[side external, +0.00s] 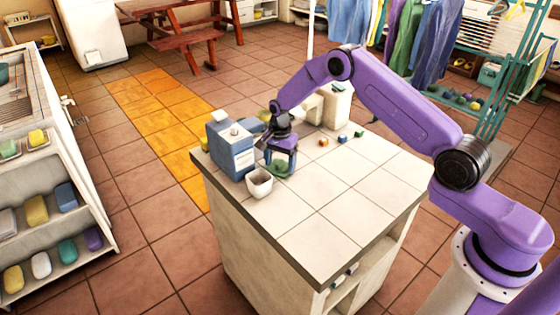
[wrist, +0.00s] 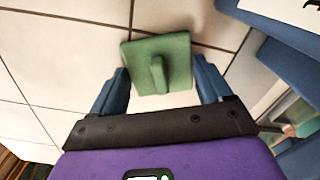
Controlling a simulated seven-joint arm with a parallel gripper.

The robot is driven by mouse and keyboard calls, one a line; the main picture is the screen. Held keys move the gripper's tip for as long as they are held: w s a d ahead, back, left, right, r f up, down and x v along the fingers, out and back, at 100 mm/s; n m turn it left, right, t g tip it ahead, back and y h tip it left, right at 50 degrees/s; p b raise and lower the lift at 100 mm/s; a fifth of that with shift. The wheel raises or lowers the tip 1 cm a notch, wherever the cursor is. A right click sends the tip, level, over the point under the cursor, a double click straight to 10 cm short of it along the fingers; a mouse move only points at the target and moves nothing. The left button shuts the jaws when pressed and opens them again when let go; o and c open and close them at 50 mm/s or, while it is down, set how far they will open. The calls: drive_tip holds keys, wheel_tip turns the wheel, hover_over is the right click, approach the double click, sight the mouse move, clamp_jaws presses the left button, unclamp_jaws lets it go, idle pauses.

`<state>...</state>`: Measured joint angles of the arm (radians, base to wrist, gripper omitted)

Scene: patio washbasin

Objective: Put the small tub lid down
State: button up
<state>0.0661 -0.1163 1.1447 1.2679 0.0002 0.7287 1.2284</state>
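A green square lid (wrist: 178,65) with a raised bar handle on top lies just beyond my fingertips in the wrist view, over the pale tiled counter. In the side external view the green lid (side external: 278,168) shows low under my gripper (side external: 281,150), near the counter's far left corner. In the wrist view the blue fingers of my gripper (wrist: 160,82) stand wide apart, one on each side of the lid. Neither finger touches the handle. The lid's underside is hidden, and I cannot tell exactly whether it rests flat on the tiles.
A blue box-shaped container (side external: 231,150) and a whitish cup (side external: 259,183) stand close to the left of my gripper. Small coloured blocks (side external: 342,138) lie to the right. The front of the tiled counter (side external: 340,215) is clear.

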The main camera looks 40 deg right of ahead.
sight(280, 162)
drive_tip(key=o, duration=0.3)
drive_tip(key=shift+r, duration=0.1)
wheel_tip(280, 162, up, 12)
idle(0.4)
